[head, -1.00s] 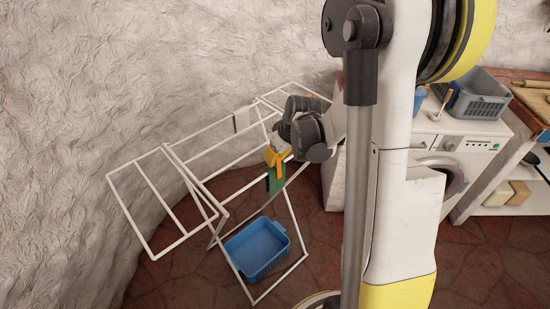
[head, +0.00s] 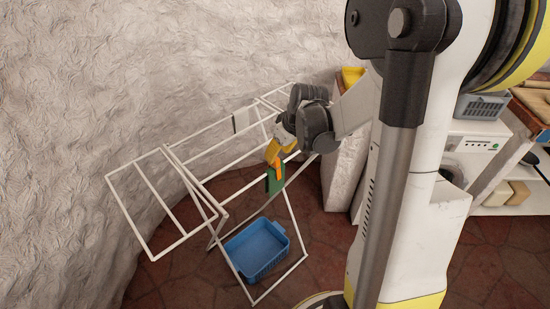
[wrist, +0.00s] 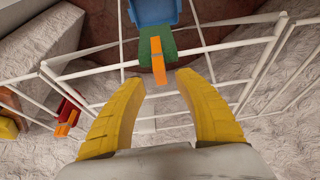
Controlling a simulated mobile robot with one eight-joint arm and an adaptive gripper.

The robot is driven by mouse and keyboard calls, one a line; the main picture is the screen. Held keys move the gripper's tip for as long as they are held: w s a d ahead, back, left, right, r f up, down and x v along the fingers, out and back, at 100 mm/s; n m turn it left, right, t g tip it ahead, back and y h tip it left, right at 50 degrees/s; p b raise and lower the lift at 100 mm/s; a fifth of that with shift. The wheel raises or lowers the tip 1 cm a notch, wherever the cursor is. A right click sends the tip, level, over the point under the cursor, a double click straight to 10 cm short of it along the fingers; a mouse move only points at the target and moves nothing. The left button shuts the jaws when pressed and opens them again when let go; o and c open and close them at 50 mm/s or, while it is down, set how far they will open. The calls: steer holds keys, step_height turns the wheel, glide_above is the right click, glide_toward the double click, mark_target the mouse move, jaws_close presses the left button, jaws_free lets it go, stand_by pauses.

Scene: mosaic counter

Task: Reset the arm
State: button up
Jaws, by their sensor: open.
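My gripper (wrist: 160,107) has two yellow fingers, spread apart with nothing between them. In the head view it (head: 272,152) is at the front right of the white drying rack (head: 182,237), just above a green cloth. The green cloth (wrist: 145,48) hangs over a rack bar with an orange clip (wrist: 158,62) on it. In the wrist view both are just beyond the fingertips, apart from them. In the head view the green cloth (head: 271,184) and orange clip (head: 280,170) show below the fingers.
A blue basket (head: 258,248) stands on the floor under the rack. A pale cloth (head: 241,120) hangs at the rack's back. A washing machine (head: 470,150) with a grey basket (head: 482,105) stands at right. In the wrist view, a red item with an orange clip (wrist: 68,124) is at left.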

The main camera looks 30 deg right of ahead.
steer(key=a+v, duration=0.1)
steer(key=v, duration=0.7)
steer(key=s+a+r+m+t+b, duration=0.2)
steer(key=s+a+b, duration=0.1)
steer(key=s+a, duration=1)
steer(key=shift+a+r+t+h, duration=0.2)
steer(key=shift+a+t+h, duration=0.15)
steer(key=shift+a, duration=0.85)
